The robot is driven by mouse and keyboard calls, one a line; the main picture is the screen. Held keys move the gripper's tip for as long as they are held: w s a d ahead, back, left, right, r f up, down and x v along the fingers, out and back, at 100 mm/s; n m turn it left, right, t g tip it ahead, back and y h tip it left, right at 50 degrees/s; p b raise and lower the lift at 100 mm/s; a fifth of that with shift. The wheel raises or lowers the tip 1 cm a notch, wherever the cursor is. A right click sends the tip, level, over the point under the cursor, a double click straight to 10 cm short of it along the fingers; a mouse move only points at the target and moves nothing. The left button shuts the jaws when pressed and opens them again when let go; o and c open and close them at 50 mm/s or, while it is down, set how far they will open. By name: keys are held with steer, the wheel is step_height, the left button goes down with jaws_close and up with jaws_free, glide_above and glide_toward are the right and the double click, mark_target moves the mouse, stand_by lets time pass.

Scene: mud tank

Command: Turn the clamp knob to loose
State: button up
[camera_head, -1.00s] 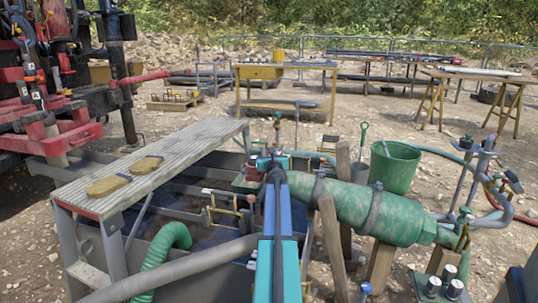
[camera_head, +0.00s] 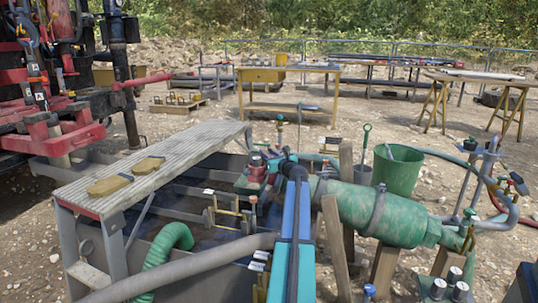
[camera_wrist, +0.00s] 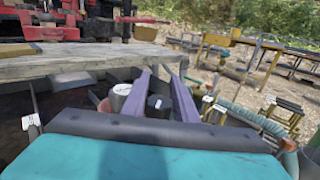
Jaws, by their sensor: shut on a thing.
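My gripper (camera_wrist: 157,78) reaches forward in the wrist view with two purple fingers. A dark, round knob (camera_wrist: 158,106) with a small white mark sits between the fingers, and they are shut on it. I take it to be the clamp knob; its loose or tight setting cannot be read. A grey cylinder with a pale top (camera_wrist: 121,96) stands just left of the fingers. In the head view, my arm ends beside a red fitting with dark tops (camera_head: 256,168), at the left end of the green cylinder (camera_head: 385,212). My arm hides the contact there.
A grey plank walkway (camera_head: 165,165) with two tan pads lies left of my arm. A dark tank with pipes is below. A green bucket (camera_head: 398,171), wooden stakes and a thick grey hose (camera_head: 190,268) are close by. Work tables stand behind on open gravel.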

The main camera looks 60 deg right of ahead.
stand_by(0.4)
steer(key=o, duration=1.1)
steer(key=shift+c, duration=0.2)
steer(key=p+v, duration=0.3)
steer(key=v, duration=1)
steer(key=shift+s+p, duration=0.3)
steer(key=shift+s, duration=0.1)
steer(key=shift+a, duration=0.1)
